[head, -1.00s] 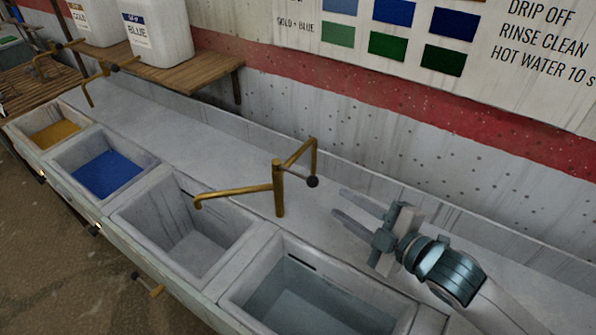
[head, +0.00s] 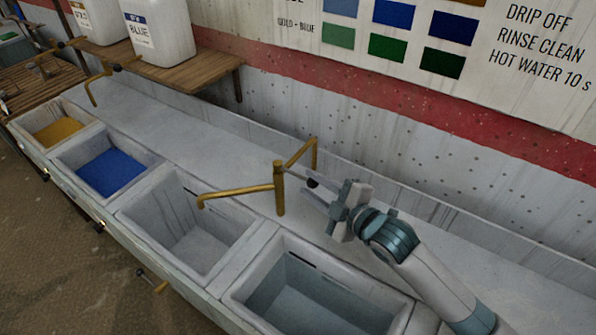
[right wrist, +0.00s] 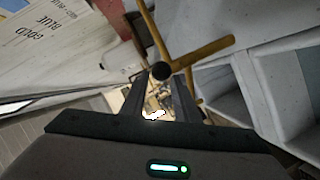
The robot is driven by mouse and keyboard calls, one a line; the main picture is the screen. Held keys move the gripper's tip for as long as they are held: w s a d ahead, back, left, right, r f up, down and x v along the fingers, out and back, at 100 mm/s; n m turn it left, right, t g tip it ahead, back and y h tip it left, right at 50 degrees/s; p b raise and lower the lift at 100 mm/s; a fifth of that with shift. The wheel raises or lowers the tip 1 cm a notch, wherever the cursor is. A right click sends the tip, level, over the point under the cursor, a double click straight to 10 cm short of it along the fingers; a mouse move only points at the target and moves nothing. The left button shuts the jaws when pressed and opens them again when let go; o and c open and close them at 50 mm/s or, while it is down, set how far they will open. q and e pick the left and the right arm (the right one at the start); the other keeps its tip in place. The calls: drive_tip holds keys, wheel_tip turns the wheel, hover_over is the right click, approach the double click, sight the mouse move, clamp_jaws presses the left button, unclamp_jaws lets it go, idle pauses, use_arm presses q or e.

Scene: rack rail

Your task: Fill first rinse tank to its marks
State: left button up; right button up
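A brass tap (head: 279,190) stands behind the basins, its spout pointing left over the rim of a grey basin (head: 185,225) that looks empty. I cannot tell for sure that this is the first rinse tank. A short dark line shows high on its inner wall. The tap's lever ends in a black knob (head: 312,183). My right gripper (head: 314,188) is open, its fingers around or just short of the knob. In the right wrist view the knob (right wrist: 161,72) shows between and just beyond the parted fingertips (right wrist: 161,82). My left gripper is not in view.
Another grey basin (head: 345,262) lies in front of my right arm; its bluish bottom may be water. Gold (head: 57,132) and blue (head: 108,172) dye basins lie left. A small handle (head: 155,283) projects from the trough front. White jugs (head: 160,30) stand on a wooden shelf.

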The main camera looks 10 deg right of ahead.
sight(302, 179)
drive_tip(key=shift+p+x, duration=0.6)
drive_tip(key=shift+x, duration=2.45)
drive_tip(key=shift+c, duration=0.3)
clamp_jaws()
